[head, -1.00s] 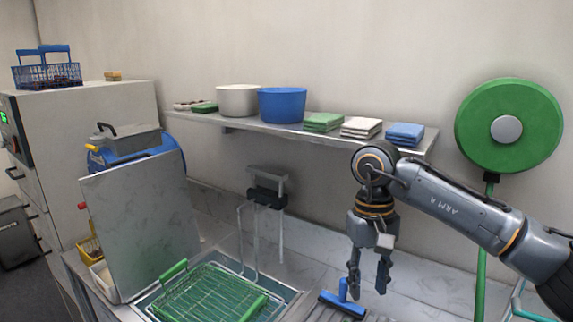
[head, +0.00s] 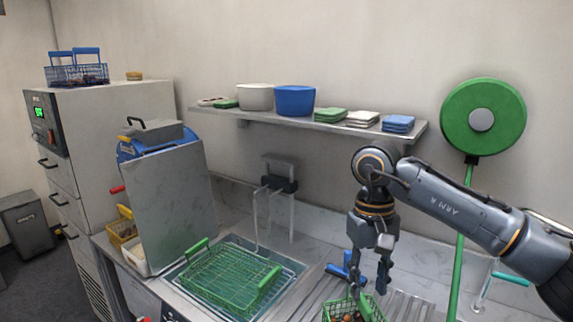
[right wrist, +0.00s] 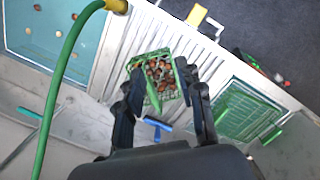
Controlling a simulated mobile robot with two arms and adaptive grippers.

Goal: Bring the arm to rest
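My right arm comes in from the right in the head view. Its gripper (head: 369,285) hangs down with its fingers apart over the drainboard. Below it a green basket (head: 372,307) with brown chestnuts is partly cut off by the bottom edge. In the right wrist view the open fingers stand either side of this basket (right wrist: 137,78), with its green handle (right wrist: 153,97) between them in the picture. Neither finger is seen closed on it. My left gripper is not in view.
An empty green wire basket (head: 225,275) sits over the sink at left. A wall shelf (head: 345,127) with pots and cloths is behind the arm. A green hose reel (head: 484,117) hangs at right.

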